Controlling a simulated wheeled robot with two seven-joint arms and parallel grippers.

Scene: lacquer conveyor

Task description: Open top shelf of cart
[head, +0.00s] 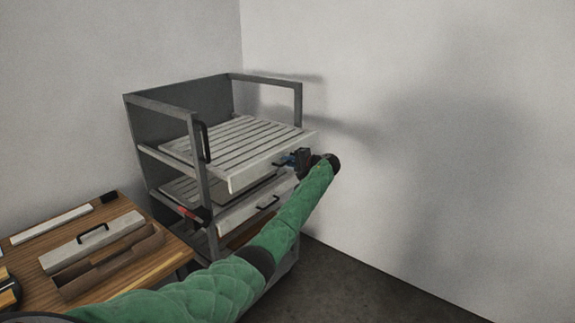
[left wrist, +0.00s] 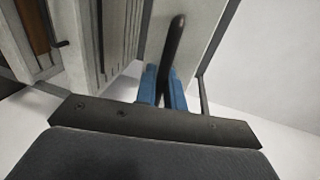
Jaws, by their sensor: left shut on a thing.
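The grey cart (head: 197,170) stands in the corner with several shelves. Its top shelf (head: 235,140), a pale slatted drawer, sticks out past the cart's front frame. My left gripper (head: 289,159) is at the front face of this shelf. In the left wrist view, the blue fingertips of the gripper (left wrist: 162,90) are shut around the dark handle (left wrist: 173,48) of the shelf. The handle is mostly hidden by my gripper in the head view. My right gripper is not in view.
A lower drawer with a black handle (head: 268,202) sits below the top shelf. A white wall rises to the right, and the dark floor (head: 350,285) there is clear.

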